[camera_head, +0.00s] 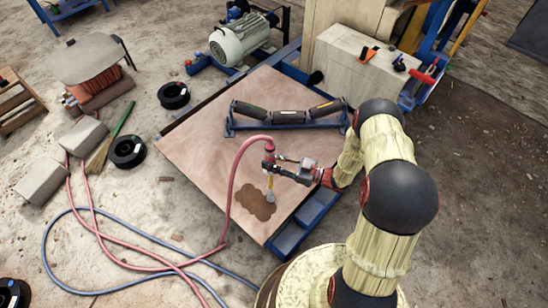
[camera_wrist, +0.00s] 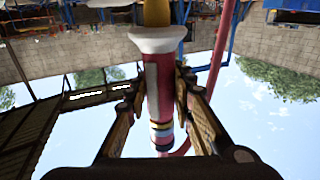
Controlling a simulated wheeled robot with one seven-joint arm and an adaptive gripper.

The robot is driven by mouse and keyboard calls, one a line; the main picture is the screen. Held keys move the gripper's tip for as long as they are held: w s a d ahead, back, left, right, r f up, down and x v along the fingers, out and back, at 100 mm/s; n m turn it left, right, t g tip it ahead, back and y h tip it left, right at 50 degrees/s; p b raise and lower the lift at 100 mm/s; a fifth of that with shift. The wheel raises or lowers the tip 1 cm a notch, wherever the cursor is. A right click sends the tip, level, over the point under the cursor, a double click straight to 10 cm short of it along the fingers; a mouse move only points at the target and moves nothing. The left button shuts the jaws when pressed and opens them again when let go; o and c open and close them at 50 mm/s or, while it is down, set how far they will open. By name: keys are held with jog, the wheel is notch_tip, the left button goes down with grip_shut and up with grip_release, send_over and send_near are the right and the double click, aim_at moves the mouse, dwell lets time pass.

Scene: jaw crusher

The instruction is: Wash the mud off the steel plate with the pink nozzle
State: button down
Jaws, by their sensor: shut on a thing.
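The steel plate (camera_head: 200,145) is a wide, pinkish-brown sheet lying on a blue frame in the head view. A dark brown mud patch (camera_head: 252,208) lies near its front corner. My gripper (camera_head: 272,168) is shut around the pink nozzle (camera_head: 268,148), above the plate. The nozzle stands roughly upright, with its yellow lower end over the mud's upper right part. A pale spot shows below that end; I cannot tell if it is water. In the wrist view the nozzle's pink body (camera_wrist: 158,95) and white collar (camera_wrist: 157,39) sit between both fingers.
A pink hose (camera_head: 234,180) arches from the nozzle to the ground at left, beside a blue hose (camera_head: 48,255). A roller frame (camera_head: 285,117) stands on the plate's far part. A motor (camera_head: 240,38), black spools (camera_head: 127,151) and blocks (camera_head: 40,181) lie around.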

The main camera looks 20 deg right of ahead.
jog(key=shift+s+a+p, duration=0.85)
jog(key=shift+s+a, duration=1)
jog(key=shift+a, duration=0.85)
jog(key=w+a+b, duration=0.2)
jog(key=w+a, duration=0.3)
jog(key=w, duration=0.3)
jog(key=shift+w+a, duration=0.2)
jog(key=shift+a, duration=0.05)
